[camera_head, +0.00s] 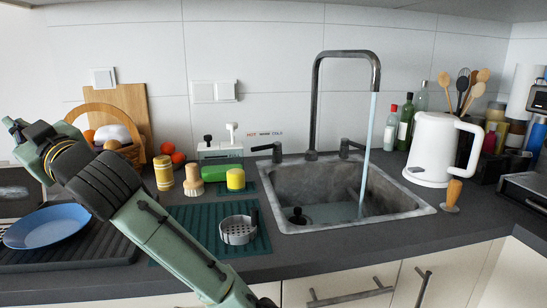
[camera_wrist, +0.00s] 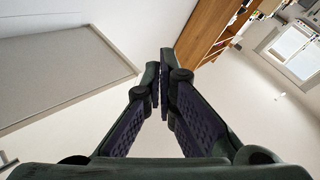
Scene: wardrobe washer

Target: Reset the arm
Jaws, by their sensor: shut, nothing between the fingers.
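My gripper (camera_wrist: 160,90) shows in the wrist view with its two fingertips together and nothing between them. In the head view my green and black arm reaches up from the bottom and bends toward the left edge, above the counter. The gripper itself cannot be made out clearly there. The wrist view looks away from the sink, toward pale walls, a wooden panel (camera_wrist: 205,30) and a window (camera_wrist: 290,45).
A stone sink (camera_head: 300,226) with running water is set in the dark counter. A blue plate (camera_head: 47,227) on a black drying mat and a basket (camera_head: 132,150) are close to my arm. A white kettle (camera_head: 432,150) and several bottles stand at right.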

